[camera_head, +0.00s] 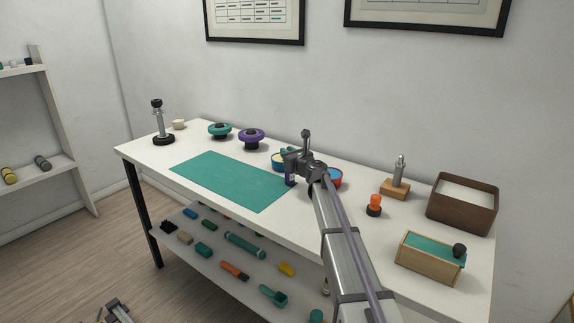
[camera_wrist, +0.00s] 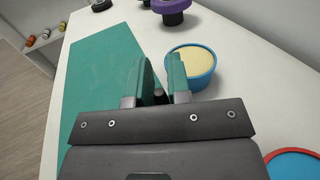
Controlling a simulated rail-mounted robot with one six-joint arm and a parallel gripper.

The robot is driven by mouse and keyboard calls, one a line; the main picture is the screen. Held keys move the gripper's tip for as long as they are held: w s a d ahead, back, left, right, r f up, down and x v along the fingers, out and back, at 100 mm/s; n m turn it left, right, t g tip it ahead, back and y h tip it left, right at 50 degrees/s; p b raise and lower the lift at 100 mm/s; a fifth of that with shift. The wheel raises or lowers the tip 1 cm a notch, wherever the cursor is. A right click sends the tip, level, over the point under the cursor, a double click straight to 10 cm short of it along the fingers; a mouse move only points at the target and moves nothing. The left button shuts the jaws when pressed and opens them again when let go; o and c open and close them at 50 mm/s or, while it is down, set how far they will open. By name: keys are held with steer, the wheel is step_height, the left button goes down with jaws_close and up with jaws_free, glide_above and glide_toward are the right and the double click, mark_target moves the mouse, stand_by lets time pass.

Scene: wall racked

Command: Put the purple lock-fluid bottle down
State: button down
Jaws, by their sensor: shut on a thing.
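The purple lock-fluid bottle (camera_head: 290,181) shows in the head view below my gripper (camera_head: 289,163), near the right corner of the green mat (camera_head: 228,181). It looks upright; I cannot tell whether its base touches the table. My gripper (camera_wrist: 161,76) is shut on the bottle. In the wrist view a small dark grey piece, probably the bottle's top (camera_wrist: 158,95), shows between the green fingers. The rest of the bottle is hidden there by the gripper body.
A blue tub with a cream top (camera_wrist: 191,67) stands just right of the fingers. A red-rimmed blue tub (camera_head: 336,178) is farther right, partly behind my arm. A purple-topped round stand (camera_head: 251,136) and a teal one (camera_head: 219,130) stand behind the mat. The mat is clear.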

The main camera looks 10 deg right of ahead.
steer(key=shift+f+p, duration=0.1)
steer(key=shift+p, duration=0.2)
steer(key=shift+f, duration=0.25)
steer(key=c, duration=1.1)
jaws_free()
steer(key=shift+r, duration=0.1)
steer(key=shift+r, duration=0.25)
steer(key=v, duration=1.2)
steer(key=shift+f, duration=0.1)
